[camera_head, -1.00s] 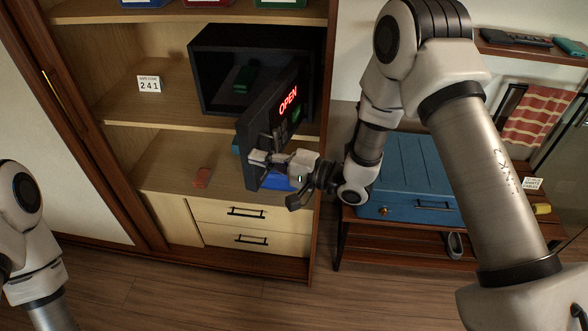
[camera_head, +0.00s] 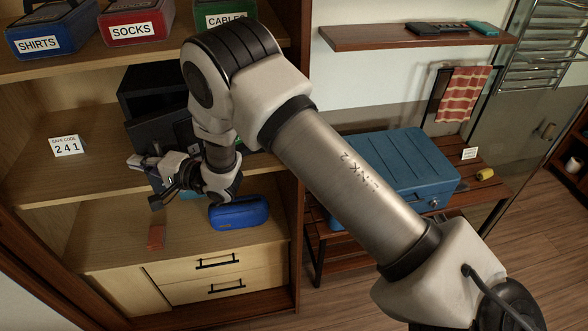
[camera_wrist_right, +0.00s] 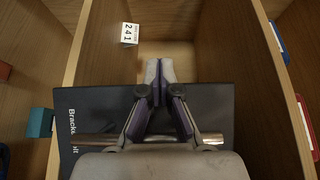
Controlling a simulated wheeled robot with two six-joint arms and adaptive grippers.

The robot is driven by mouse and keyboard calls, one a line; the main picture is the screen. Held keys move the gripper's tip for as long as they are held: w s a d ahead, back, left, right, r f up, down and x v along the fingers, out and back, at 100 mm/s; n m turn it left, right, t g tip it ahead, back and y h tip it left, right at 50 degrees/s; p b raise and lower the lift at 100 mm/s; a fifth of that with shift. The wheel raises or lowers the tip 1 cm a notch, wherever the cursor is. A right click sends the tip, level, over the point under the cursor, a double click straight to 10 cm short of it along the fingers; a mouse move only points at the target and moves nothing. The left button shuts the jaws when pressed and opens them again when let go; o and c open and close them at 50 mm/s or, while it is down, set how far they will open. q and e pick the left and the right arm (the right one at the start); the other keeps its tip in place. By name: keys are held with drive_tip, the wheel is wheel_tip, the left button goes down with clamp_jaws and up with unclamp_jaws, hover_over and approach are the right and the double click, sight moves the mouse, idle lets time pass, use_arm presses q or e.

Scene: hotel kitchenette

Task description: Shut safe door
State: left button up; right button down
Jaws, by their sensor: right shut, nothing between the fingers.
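The black safe (camera_head: 135,82) sits on the middle shelf, largely hidden behind my right arm. Its dark door (camera_head: 150,132) stands out in front of the safe body and is partly covered by my arm; its exact angle is hard to tell. My right gripper (camera_head: 138,163) is at the door's lower left, in front of the shelf edge. In the right wrist view the gripper's fingertips (camera_wrist_right: 160,68) are together and empty, over the dark door panel (camera_wrist_right: 220,105) with white lettering. Whether they touch it cannot be told. My left gripper is out of view.
A safe code card (camera_head: 66,146) reading 241 stands left on the shelf. A blue case (camera_head: 239,213) and a reddish block (camera_head: 156,237) lie on the lower shelf. Labelled bins (camera_head: 135,25) are above.

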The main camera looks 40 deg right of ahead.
drive_tip(key=w+d+m+t+h+b, duration=0.1)
drive_tip(key=w+h, duration=0.1)
drive_tip(key=w, duration=0.6)
drive_tip(key=shift+w+d+r+m+b, duration=0.2)
drive_tip(key=shift+d+m+b, duration=0.05)
drive_tip(key=shift+m+b, duration=0.05)
